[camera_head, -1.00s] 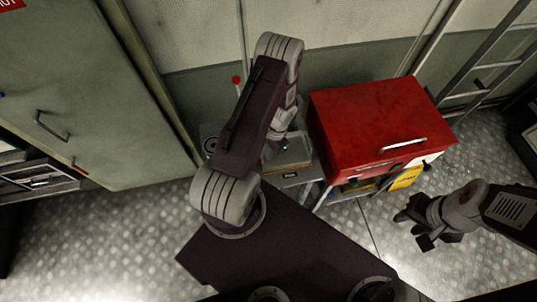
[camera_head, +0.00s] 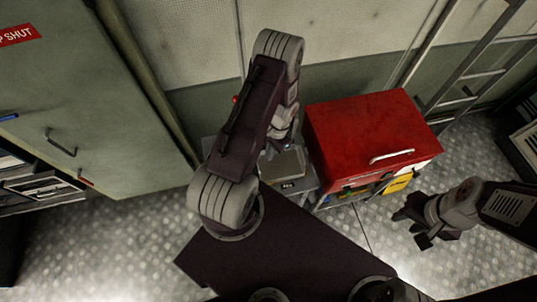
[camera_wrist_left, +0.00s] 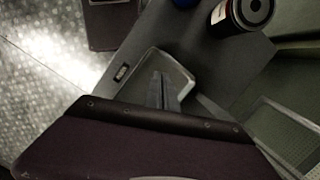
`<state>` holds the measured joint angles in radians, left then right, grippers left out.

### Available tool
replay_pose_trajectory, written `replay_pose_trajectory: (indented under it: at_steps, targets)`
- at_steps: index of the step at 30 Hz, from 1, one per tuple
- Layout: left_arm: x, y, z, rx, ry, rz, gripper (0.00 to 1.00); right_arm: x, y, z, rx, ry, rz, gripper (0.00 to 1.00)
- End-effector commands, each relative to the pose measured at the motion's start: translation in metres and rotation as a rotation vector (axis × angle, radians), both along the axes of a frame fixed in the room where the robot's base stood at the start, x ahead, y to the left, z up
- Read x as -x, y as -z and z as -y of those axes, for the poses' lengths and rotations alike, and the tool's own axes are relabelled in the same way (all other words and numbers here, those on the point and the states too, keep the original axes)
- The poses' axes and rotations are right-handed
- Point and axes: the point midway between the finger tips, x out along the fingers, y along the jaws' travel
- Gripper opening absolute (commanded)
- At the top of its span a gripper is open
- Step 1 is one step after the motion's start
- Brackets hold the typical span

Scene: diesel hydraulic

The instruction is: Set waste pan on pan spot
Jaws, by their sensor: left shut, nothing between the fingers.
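A shallow grey pan-like tray with a pale rim (camera_head: 288,163) sits on a low bench beside the red box, partly hidden by my left arm. I cannot tell for sure that it is the waste pan. My right gripper (camera_head: 411,228) is open and empty over the floor. I cannot make out the pan spot.
A red box (camera_head: 365,130) stands right of the tray. A green cabinet (camera_head: 110,130) is at the left and a ladder (camera_head: 478,75) at the right. A dark cylinder (camera_wrist_left: 245,14) stands on the bench near the tray. The metal floor in front is clear.

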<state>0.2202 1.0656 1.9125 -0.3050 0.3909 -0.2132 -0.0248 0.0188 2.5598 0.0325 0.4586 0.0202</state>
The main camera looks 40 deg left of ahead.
Motion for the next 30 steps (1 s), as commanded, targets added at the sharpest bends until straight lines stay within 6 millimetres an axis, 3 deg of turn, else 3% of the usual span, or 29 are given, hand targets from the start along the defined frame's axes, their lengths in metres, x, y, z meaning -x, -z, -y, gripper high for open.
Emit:
replay_pose_trajectory:
  at_steps: [3, 9, 14, 23, 30]
  targets:
    - [0.0, 0.001, 0.01, 0.02, -0.044, -0.006, 0.0, 0.0, 0.01, 0.0, 0.0, 0.0, 0.0, 0.36]
    - [-0.05, 0.02, 0.063, 0.055, -0.034, 0.124, 0.0, 0.001, 0.088, 0.0, 0.0, 0.0, -0.001, 0.36]
    - [-0.076, 0.022, 0.099, 0.072, 0.031, 0.216, 0.0, 0.001, 0.125, 0.0, 0.0, 0.0, -0.001, 0.36]
    - [-0.08, 0.022, 0.107, 0.074, 0.057, 0.228, 0.0, 0.0, 0.122, 0.0, 0.0, 0.0, 0.0, 0.36]
    - [-0.078, 0.065, 0.107, 0.073, 0.056, 0.223, 0.0, 0.0, 0.114, 0.0, 0.0, 0.0, 0.0, 0.36]
